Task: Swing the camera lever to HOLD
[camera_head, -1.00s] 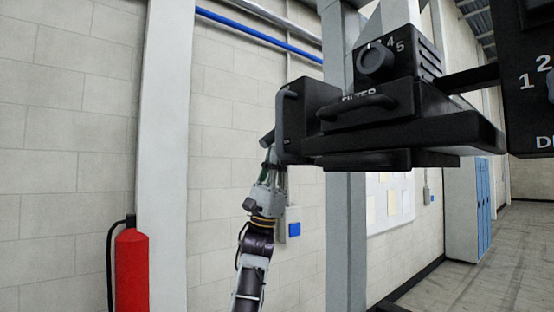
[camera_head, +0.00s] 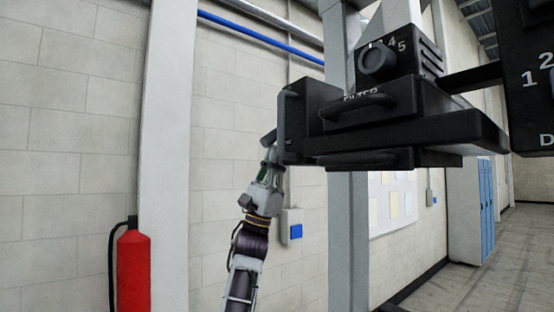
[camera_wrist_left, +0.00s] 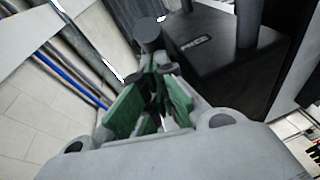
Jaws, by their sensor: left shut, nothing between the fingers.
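A black camera unit (camera_head: 400,132) hangs at upper right in the head view, with a FILTER handle and a numbered knob. At its left end is a black box with a grey upright bar (camera_head: 283,125). A short dark cylinder (camera_head: 268,137), which looks like the lever's knob, sticks out to the left. In the left wrist view a round dark knob (camera_wrist_left: 148,34) stands just beyond my fingertips. My left gripper (camera_head: 270,158) is shut and empty, just below the cylinder; I cannot tell whether it touches. Its green-padded fingers (camera_wrist_left: 157,75) show up close. The HOLD mark is not readable.
A black box with blurred white lettering (camera_wrist_left: 225,50) lies right of my fingers in the wrist view. A numbered black panel (camera_head: 530,85) hangs at far right. A red extinguisher (camera_head: 133,268) stands by a pale post at left. Blue lockers (camera_head: 485,205) stand behind.

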